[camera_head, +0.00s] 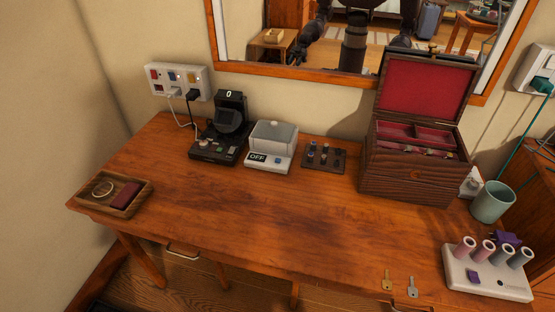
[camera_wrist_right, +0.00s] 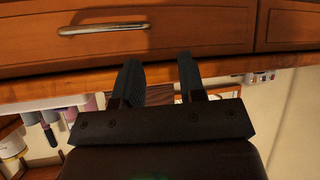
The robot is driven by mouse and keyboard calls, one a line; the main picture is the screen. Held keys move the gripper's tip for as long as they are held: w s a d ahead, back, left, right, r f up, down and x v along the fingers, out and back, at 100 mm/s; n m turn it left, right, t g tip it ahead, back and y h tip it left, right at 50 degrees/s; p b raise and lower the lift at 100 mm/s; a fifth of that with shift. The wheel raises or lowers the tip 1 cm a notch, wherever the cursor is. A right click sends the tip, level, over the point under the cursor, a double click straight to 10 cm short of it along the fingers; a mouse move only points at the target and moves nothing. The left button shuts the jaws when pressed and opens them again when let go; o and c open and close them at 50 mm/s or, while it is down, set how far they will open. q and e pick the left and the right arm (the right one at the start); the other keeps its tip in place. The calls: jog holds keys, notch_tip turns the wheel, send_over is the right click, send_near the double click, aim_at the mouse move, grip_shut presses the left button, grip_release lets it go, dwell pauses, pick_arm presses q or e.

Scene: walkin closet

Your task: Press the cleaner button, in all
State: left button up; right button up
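The cleaner (camera_head: 270,146) stands at the back of the wooden table, a small white box with a clear-grey lid. Its front panel shows a dark display (camera_head: 257,157) reading OFF, with a small greenish spot, perhaps the button (camera_head: 277,162), beside it. No gripper is near the cleaner in the head view. My right gripper (camera_wrist_right: 158,65) shows in its wrist view, with two dark fingers apart and nothing between them, in front of a wooden drawer front (camera_wrist_right: 190,35). My left gripper is not directly in view.
A black device (camera_head: 220,135) showing 0 stands left of the cleaner, a dark tray (camera_head: 323,157) right of it, then an open jewelry box (camera_head: 410,185). The table's middle is clear.

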jog(key=shift+r, duration=0.15)
grip_shut()
dwell(0.7)
dwell(0.6)
